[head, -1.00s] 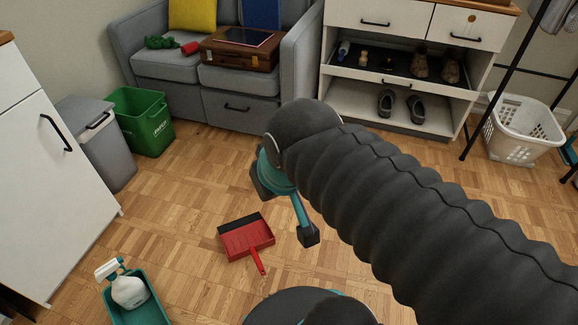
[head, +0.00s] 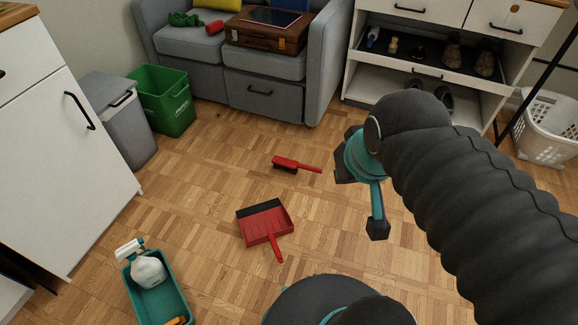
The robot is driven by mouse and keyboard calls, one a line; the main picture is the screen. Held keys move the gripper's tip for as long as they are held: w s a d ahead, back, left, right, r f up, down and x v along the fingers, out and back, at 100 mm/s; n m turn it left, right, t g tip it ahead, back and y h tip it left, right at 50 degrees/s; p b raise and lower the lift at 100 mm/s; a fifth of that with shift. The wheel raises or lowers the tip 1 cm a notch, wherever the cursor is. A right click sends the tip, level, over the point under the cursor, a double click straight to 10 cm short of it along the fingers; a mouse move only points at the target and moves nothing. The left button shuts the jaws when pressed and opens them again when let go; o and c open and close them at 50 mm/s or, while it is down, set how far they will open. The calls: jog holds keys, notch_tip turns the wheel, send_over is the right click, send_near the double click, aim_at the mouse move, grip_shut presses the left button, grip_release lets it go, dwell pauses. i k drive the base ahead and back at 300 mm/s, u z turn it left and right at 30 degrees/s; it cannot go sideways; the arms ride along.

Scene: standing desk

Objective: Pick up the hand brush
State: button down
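The red hand brush (head: 287,163) lies on the wood floor in the middle of the head view. Its dark bristles face down and left, and its thin handle points right. My gripper (head: 360,194), teal with dark finger pads, is to the right of the brush in the picture, above the floor and apart from it. Its two pads are spread wide with nothing between them. Part of the gripper is hidden behind my black-sleeved arm.
A red dustpan (head: 264,222) lies on the floor in front of the brush. A teal caddy (head: 164,303) with a spray bottle (head: 148,269) stands at lower left. A green bin (head: 166,100), grey bin (head: 118,120) and sofa (head: 200,70) line the back. Floor around the brush is clear.

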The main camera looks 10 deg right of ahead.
aim_at(294, 165)
jog(key=u, duration=0.85)
jog(key=k, duration=0.7)
jog(key=z, duration=0.85)
